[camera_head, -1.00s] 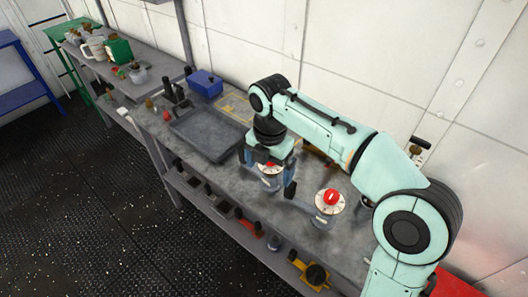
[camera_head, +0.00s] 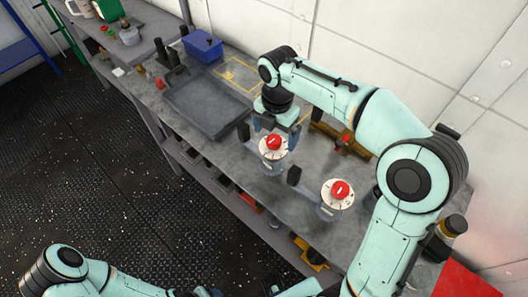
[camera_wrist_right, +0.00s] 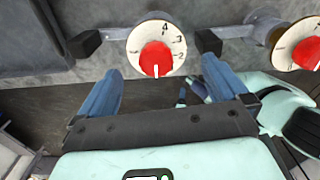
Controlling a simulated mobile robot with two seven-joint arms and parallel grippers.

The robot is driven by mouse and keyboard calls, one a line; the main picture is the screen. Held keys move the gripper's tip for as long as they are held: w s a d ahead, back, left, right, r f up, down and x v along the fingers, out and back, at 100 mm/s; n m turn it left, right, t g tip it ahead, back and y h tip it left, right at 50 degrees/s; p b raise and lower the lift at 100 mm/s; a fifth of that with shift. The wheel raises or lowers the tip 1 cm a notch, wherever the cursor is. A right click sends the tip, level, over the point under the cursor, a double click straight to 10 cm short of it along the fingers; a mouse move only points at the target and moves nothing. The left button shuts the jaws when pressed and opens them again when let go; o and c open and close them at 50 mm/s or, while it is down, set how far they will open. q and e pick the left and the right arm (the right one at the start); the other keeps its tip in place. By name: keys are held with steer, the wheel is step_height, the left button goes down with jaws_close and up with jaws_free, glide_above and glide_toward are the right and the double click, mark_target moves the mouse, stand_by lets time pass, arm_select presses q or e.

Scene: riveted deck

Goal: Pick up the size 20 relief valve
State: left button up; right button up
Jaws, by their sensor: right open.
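I cannot read a size on either. My right gripper (camera_head: 276,127) is open and empty, just behind and above the left valve's dial. In the right wrist view that dial (camera_wrist_right: 156,48) lies ahead between the blue fingertips (camera_wrist_right: 161,66), apart from them. The other dial (camera_wrist_right: 300,47) is at the right edge. My left arm is at the bottom left of the head view; its gripper is mostly cut off.
A dark tray (camera_head: 207,103) and a blue box (camera_head: 203,45) are left of the valves. A brass-coloured part with a red piece (camera_head: 342,139) lies behind them by the wall. Black blocks (camera_head: 243,131) flank the left valve. A lower shelf holds several parts.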

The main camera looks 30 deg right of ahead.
mark_target(274, 138)
steer(key=f, duration=0.6)
steer(key=shift+w+f+b, duration=0.25)
steer(key=shift+w+b, duration=0.05)
steer(key=shift+b, duration=0.05)
steer(key=shift+c, duration=0.3)
steer(key=c, duration=1.5)
steer(key=shift+r, duration=0.1)
steer(key=shift+c, duration=0.5)
steer(key=shift+r, duration=0.15)
